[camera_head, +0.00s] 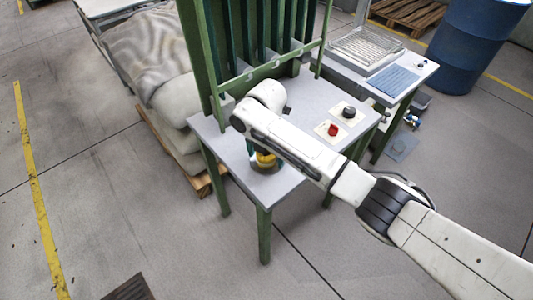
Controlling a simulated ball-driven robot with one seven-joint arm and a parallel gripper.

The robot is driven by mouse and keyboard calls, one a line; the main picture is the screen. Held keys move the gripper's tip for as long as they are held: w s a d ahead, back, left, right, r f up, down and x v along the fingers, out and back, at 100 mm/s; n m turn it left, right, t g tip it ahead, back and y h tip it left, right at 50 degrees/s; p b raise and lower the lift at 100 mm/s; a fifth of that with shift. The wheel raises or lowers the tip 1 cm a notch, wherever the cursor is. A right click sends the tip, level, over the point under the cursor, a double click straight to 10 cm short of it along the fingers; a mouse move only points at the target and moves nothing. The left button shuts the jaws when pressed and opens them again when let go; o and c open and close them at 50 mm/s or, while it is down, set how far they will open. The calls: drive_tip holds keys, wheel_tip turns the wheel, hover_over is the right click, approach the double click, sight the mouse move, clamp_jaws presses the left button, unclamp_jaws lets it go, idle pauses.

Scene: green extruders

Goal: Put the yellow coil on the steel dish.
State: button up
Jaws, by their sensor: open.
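The yellow coil (264,157) is near the front left of the grey-topped table, mostly hidden under my white arm. A dark, round, shallow shape directly under the coil looks like the steel dish (266,170). The coil seems to be on it, but contact is too small to tell. My gripper (263,162) points down at the coil, with teal finger parts showing at its sides. It is open around or just above the coil; the arm hides which.
Green machine frame (262,70) stands along the table's back. Red knob (332,130) and black knob (348,112) sit on pale plates at right. The grey tabletop (225,140) is clear at left. A side table (415,72) holds a wire basket; a blue barrel (475,45) stands beyond.

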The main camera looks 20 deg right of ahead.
wheel_tip(320, 180, up, 12)
drive_tip(key=shift+r, duration=0.15)
idle(0.5)
